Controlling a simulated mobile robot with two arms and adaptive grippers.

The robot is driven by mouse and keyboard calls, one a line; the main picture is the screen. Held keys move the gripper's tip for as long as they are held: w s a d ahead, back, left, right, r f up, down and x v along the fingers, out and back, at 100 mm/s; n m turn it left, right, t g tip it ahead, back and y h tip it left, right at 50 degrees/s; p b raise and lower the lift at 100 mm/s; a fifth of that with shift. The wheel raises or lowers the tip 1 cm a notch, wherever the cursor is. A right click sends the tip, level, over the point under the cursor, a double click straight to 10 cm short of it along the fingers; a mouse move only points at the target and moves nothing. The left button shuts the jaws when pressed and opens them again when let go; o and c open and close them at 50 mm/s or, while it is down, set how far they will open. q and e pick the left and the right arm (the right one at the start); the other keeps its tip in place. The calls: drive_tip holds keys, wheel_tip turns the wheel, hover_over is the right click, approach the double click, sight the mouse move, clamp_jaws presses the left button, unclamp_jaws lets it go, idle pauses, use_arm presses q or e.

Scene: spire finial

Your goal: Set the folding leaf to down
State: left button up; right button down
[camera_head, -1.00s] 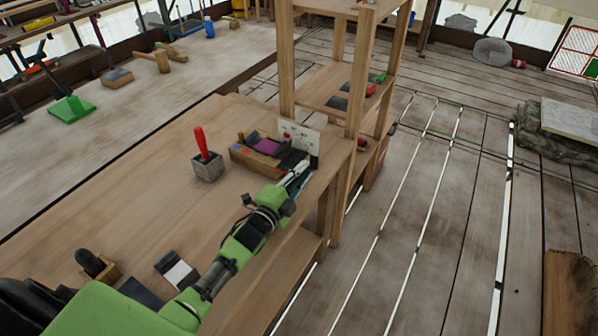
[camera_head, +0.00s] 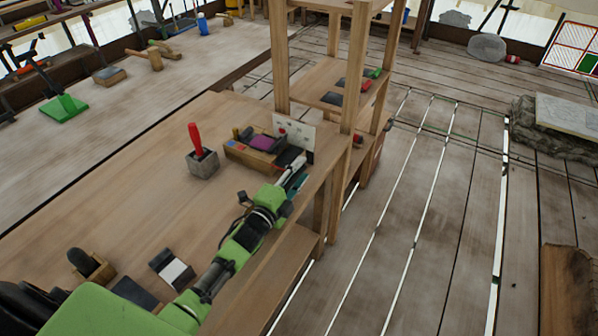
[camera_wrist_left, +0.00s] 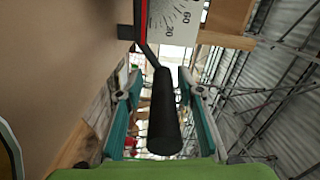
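My left gripper (camera_head: 295,172) reaches over the right edge of the wooden bench (camera_head: 110,205), beside the white panel (camera_head: 297,133). In the left wrist view, a black cylindrical handle (camera_wrist_left: 164,118) on a thin bent rod lies between my two open fingers (camera_wrist_left: 160,82). Gaps show on both sides of it. A white dial plate (camera_wrist_left: 174,20) with numbers and a red and black edge is just beyond the handle. I cannot tell for sure which part is the folding leaf, or whether the handle belongs to it. My right gripper is not in view.
A wooden tray (camera_head: 250,157) with a purple item is close to my left gripper. A grey block with a red-handled tool (camera_head: 202,158) stands left of it. A shelf post (camera_head: 352,75) rises just behind. The plank floor on the right is mostly clear.

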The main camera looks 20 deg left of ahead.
use_arm(q)
drive_tip(key=shift+s, duration=0.1)
drive_tip(key=s, duration=0.4)
drive_tip(key=s+a, duration=0.1)
drive_tip(key=s, duration=0.6)
drive_tip(key=shift+s+a, duration=0.35)
